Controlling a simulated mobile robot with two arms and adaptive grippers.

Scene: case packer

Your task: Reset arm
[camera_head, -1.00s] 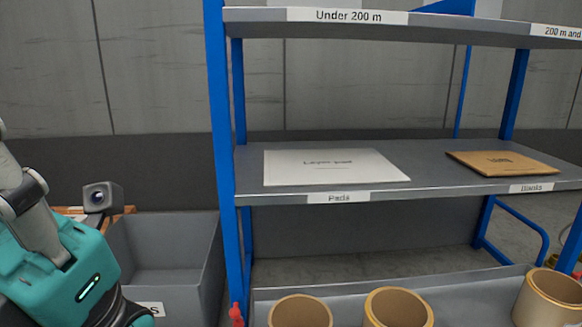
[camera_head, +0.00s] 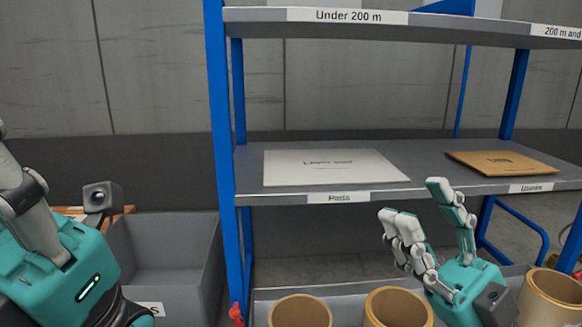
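My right gripper (camera_head: 421,218) is in view at the lower right, in front of the shelf rack and above the cardboard tubes. Its jointed fingers point up and are spread apart, with nothing between them. My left arm (camera_head: 62,270) is at the lower left edge, near the grey bin. A white layer pad (camera_head: 335,167) lies flat on the middle shelf, above the label "Pads". A brown cardboard blank (camera_head: 500,163) lies flat to its right on the same shelf.
A blue-framed rack (camera_head: 222,160) with grey shelves fills the middle and right. Several cardboard tubes (camera_head: 398,308) stand in a low grey tray at the front. A grey empty-looking bin (camera_head: 165,255) stands left of the rack. A red object (camera_head: 236,313) is by the rack's left post.

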